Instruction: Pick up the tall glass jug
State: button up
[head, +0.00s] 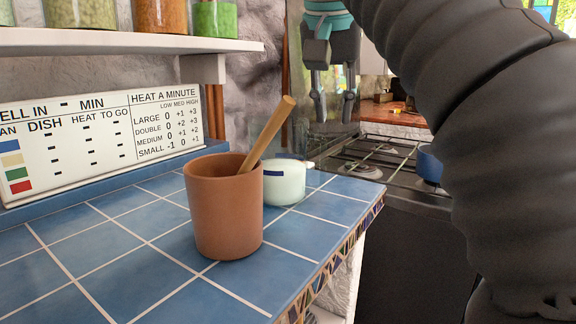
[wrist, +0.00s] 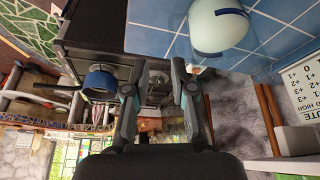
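My gripper (head: 334,105) hangs at the upper middle of the head view, fingers down, beyond the counter's far right edge. Its two fingers show apart in the wrist view (wrist: 164,75), with nothing between them. A faint clear glass shape (head: 267,132), likely the tall glass jug, stands behind the terracotta pot near the counter's far right end. Its lower part and outline are hard to make out. The gripper is apart from it, to its right and higher in the head view. In the wrist view I cannot clearly tell the glass.
A terracotta pot (head: 224,215) with a wooden utensil (head: 270,132) stands in front. A white lidded pot (head: 287,184) with a dark blue band is beside the glass shape. A shelf (head: 120,42) with jars overhangs the left. The stove (head: 378,160) holds a blue pan (head: 430,166).

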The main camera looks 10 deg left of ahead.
aim_at(322, 160)
jog(key=shift+w+a+f, duration=0.3)
jog(key=shift+w+f, duration=0.15)
jog(key=shift+f, duration=0.6)
jog(key=shift+w+a+f, duration=0.3)
jog(key=shift+w+f, duration=0.1)
jog(key=shift+f, duration=0.65)
jog(key=shift+w+a+f, duration=0.3)
jog(key=shift+w+f, duration=0.15)
jog(key=shift+f, duration=0.6)
jog(key=shift+b+x, duration=0.65)
jog(key=shift+x, duration=2.2)
grip_shut()
